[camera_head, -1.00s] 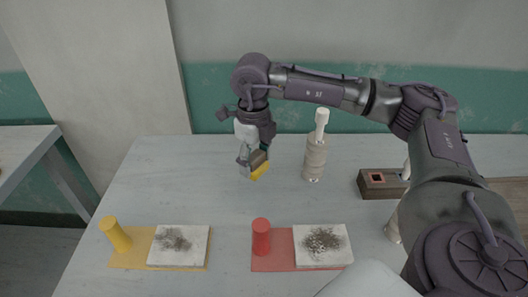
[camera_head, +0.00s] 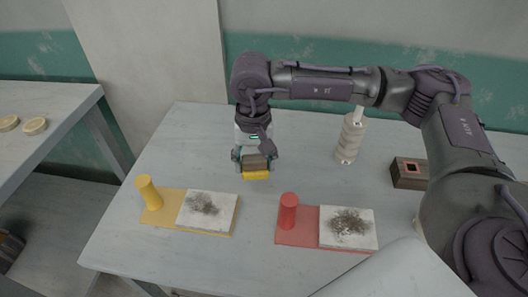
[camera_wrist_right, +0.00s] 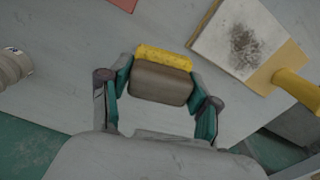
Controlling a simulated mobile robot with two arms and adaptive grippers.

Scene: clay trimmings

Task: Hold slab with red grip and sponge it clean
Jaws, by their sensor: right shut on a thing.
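The red grip (camera_head: 288,211) stands upright on a red board (camera_head: 298,238). A pale slab (camera_head: 336,236) with dark trimmings (camera_head: 352,223) lies on that board, right of the grip. My right gripper (camera_head: 256,165) is shut on a sponge, brown-backed with a yellow face (camera_head: 256,175), held above the table behind the two boards. In the right wrist view the sponge (camera_wrist_right: 161,84) sits between both fingers, its yellow side away from the palm. My left gripper is not in view.
A yellow board (camera_head: 170,216) with a yellow grip (camera_head: 149,193) and a second dirty slab (camera_head: 226,212) lies to the left. A ribbed pale cylinder (camera_head: 349,140) and a brown box (camera_head: 407,180) stand at the back right. Another table (camera_head: 50,98) is at the left.

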